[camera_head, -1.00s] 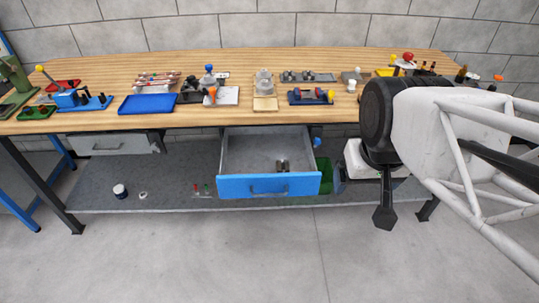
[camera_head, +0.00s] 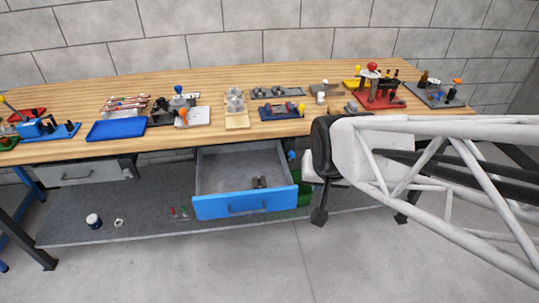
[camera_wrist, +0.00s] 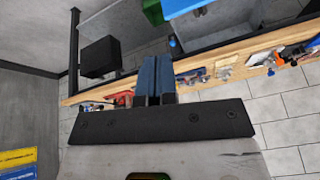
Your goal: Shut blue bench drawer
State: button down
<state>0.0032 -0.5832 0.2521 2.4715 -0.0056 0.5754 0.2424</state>
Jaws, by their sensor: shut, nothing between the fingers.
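The blue drawer (camera_head: 245,205) hangs under the workbench (camera_head: 215,140) and is pulled well out, with its grey inside showing and a small dark metal object (camera_head: 260,182) in it. A dark handle (camera_head: 247,209) is on its front. My gripper (camera_head: 319,216) is to the right of the drawer front, pointing down and apart from it. In the wrist view my gripper (camera_wrist: 154,75) shows its two fingers together, with nothing between them. The drawer appears in the wrist view as a blue piece (camera_wrist: 185,6) at the top.
A grey closed drawer (camera_head: 78,173) is at the left under the bench. A green bin (camera_head: 304,193) stands just right of the blue drawer. The lower shelf (camera_head: 140,215) holds a small jar (camera_head: 93,220). The floor in front is clear.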

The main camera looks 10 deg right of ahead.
jog(key=w+f+m+t, duration=0.35)
jog(key=w+f, duration=0.35)
jog(key=f, duration=0.3)
jog(key=w+f+m+t, duration=0.3)
jog(key=w+f+m, duration=0.25)
jog(key=f, duration=0.35)
jog(key=m+t, duration=0.3)
jog(key=t, duration=0.1)
send_near(287, 201)
notch_tip(287, 201, up, 4)
jog(key=s+f+m+t, duration=0.2)
jog(key=s+f+m, duration=0.1)
jog(key=s+f, duration=0.3)
jog(key=shift+s+f+t, duration=0.25)
jog(key=shift+s+t, duration=0.1)
jog(key=shift+s, duration=0.05)
jog(key=shift+w, duration=0.1)
jog(key=w, duration=1.3)
jog(key=shift+w, duration=0.4)
jog(key=shift+w, duration=0.15)
